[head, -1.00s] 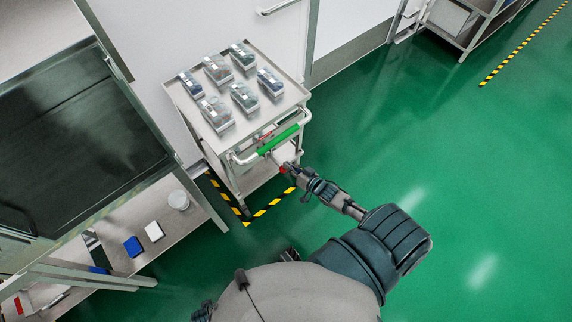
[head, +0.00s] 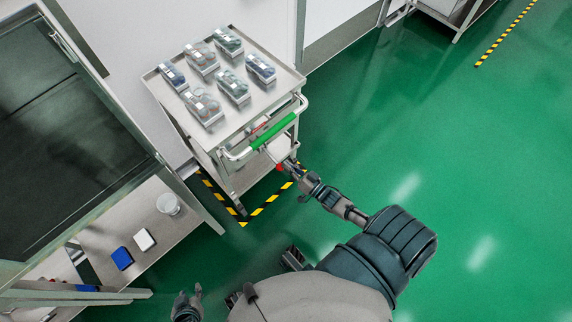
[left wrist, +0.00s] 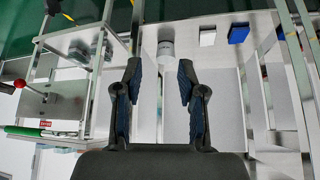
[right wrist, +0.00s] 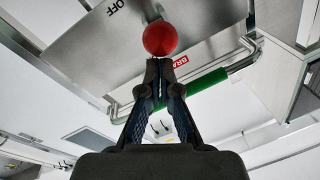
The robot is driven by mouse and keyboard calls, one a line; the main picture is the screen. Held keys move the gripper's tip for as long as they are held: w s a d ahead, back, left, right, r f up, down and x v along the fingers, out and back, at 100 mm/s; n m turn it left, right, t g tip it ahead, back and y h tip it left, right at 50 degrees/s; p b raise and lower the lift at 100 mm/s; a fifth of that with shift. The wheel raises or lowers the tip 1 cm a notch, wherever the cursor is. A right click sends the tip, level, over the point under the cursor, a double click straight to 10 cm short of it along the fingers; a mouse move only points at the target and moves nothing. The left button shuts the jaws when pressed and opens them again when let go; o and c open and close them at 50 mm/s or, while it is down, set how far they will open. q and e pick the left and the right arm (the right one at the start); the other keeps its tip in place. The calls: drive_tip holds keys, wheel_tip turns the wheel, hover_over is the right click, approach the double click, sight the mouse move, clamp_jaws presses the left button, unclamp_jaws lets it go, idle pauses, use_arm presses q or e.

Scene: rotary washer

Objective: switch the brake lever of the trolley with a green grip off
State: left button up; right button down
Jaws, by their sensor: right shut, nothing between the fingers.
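In the right wrist view the red knob (right wrist: 160,38) is right at my right gripper's fingertips (right wrist: 160,64); touching or just apart, I cannot tell. My right gripper (head: 291,170) is shut and empty. The plate behind the knob reads "OFF" at upper left, with a red label partly reading "BRA" at right. My left gripper (head: 187,298) is open and empty, away from the trolley (left wrist: 160,75).
Several packaged items (head: 202,105) lie on the trolley top. A steel bench (head: 100,238) at left holds a white container (head: 168,204), a blue box (head: 122,258) and a white box (head: 144,239). Black-yellow floor tape runs by the trolley.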

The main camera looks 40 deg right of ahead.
use_arm(q)
drive_tip(key=w+d+r+t+h+b, duration=0.25)
drive_tip(key=w+r+t, duration=0.2)
drive_tip(key=w, duration=0.35)
wheel_tip(320, 180, up, 15)
drive_tip(key=s+d+n+t+h+b, duration=0.1)
drive_tip(key=t+b, duration=0.6)
drive_tip(key=t, duration=0.8)
drive_tip(key=shift+s+d+r+h, duration=0.15)
drive_tip(key=shift+s+d+h, duration=0.15)
drive_tip(key=shift+d+h, duration=0.25)
use_arm(e)
drive_tip(key=shift+w+f+t+y, duration=0.1)
drive_tip(key=shift+w+f+t, duration=0.1)
drive_tip(key=shift+f+t, duration=0.55)
drive_tip(key=shift+w+f+t+y, duration=0.15)
drive_tip(key=shift+f+t, duration=0.15)
drive_tip(key=shift+f, duration=0.8)
drive_tip(key=shift+w+f+t+y, duration=0.1)
drive_tip(key=shift+w+f+t, duration=0.1)
drive_tip(key=shift+f+t, duration=0.55)
